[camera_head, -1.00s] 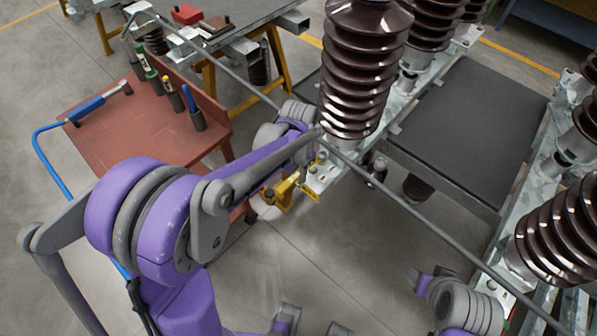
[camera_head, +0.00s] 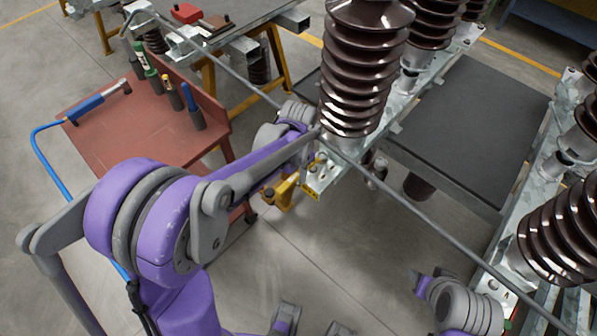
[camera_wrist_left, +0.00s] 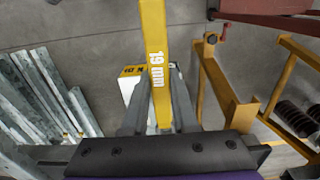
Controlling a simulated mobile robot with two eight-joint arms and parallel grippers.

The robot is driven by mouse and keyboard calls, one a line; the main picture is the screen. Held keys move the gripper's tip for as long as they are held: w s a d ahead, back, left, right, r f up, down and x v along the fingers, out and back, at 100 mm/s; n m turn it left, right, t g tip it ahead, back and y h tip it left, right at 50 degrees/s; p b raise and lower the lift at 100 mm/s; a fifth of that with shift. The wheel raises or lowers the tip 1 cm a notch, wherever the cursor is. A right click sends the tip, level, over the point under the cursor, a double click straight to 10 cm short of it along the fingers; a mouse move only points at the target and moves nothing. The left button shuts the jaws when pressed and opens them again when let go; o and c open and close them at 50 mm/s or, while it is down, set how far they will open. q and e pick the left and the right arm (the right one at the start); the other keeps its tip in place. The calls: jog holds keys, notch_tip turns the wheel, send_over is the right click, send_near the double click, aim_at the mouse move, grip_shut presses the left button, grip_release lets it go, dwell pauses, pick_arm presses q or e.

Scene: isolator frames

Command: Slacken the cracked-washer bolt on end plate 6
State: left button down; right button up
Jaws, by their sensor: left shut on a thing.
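My left gripper (camera_wrist_left: 157,105) is shut on a yellow wrench (camera_wrist_left: 154,45) marked "19 mm" in the left wrist view. In the head view the yellow wrench (camera_head: 284,190) shows below my forearm, close to the end plate (camera_head: 322,178) under the nearest brown insulator (camera_head: 357,75). The plate bears a yellow label (camera_head: 311,193). The forearm hides most of the left gripper. I cannot make out the cracked washer, the plate's number, or whether the wrench touches a bolt.
A red-brown tool cart (camera_head: 130,130) with a blue-handled tool (camera_head: 90,107) and several upright tools stands left. A long grey bar (camera_head: 420,215) crosses the view diagonally. More insulators (camera_head: 565,235) stand right, beside a dark flat platform (camera_head: 470,130). Floor below the plate is clear.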

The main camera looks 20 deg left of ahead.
aim_at(319, 191)
pick_arm(q)
jog(key=shift+f+b, duration=0.5)
jog(key=shift+f, duration=0.2)
dwell(0.3)
jog(key=d+n, duration=0.3)
jog(key=shift+s+d+n, duration=0.2)
jog(key=shift+s+n, duration=0.1)
jog(key=shift+s, duration=0.05)
jog(key=d+n, duration=0.3)
jog(key=shift+w+b, duration=0.2)
jog(key=shift+b, duration=0.2)
jog(key=d+n, duration=0.1)
jog(key=w+d+n, duration=0.1)
jog(key=d+n, duration=0.1)
jog(key=w+d+n, duration=0.1)
jog(key=n, duration=0.1)
jog(key=shift+w+d, duration=0.1)
jog(key=shift+d, duration=0.15)
